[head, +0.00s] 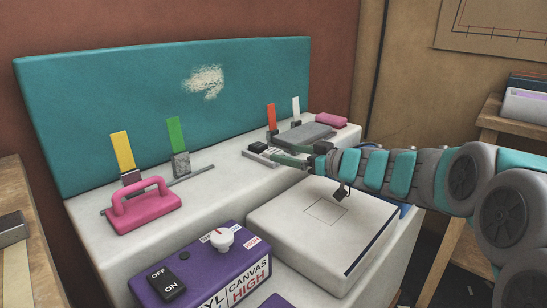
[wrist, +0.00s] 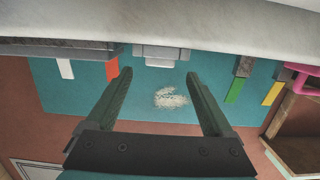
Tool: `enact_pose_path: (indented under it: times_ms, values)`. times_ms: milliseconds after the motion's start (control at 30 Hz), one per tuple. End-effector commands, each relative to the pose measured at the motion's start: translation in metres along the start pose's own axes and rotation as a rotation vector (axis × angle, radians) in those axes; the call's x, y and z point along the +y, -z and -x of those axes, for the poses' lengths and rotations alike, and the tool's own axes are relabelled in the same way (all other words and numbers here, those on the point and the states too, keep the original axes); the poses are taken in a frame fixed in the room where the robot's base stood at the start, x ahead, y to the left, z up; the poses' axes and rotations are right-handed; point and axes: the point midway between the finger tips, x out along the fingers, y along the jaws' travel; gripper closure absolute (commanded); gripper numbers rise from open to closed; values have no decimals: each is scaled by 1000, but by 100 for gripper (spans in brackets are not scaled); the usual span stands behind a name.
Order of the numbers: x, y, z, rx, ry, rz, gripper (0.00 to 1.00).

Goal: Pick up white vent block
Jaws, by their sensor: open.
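A small pale block (wrist: 160,52), which looks like the white vent block, sits at the foot of the teal panel in the wrist view. It lies just beyond my fingertips and lines up with the gap between them. My gripper (wrist: 158,78) is open, one finger on each side of that gap, with nothing between them. In the head view my gripper (head: 271,153) reaches left over the white bench at low height. The block is small there and hard to tell from the fingers.
A grey slab (head: 304,134), red tab (head: 271,117) and white tab (head: 295,106) stand close to my gripper. A pink handle (head: 145,204), yellow tab (head: 122,150) and green tab (head: 176,135) are left. A purple control box (head: 205,270) and white square-topped box (head: 320,225) are in front.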

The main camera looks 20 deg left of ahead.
Motion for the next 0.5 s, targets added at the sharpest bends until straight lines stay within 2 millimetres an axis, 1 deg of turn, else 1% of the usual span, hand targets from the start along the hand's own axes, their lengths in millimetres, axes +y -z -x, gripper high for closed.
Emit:
enact_pose_path:
  times_ms: [33,233,333,500]
  values:
    - [-1,-2,-8,2,4,-1,14]
    - [-1,-4,-30,0,4,-1,14]
    - [1,-3,-35,-1,0,-1,14]
    - [1,-3,-36,-1,-1,-1,14]
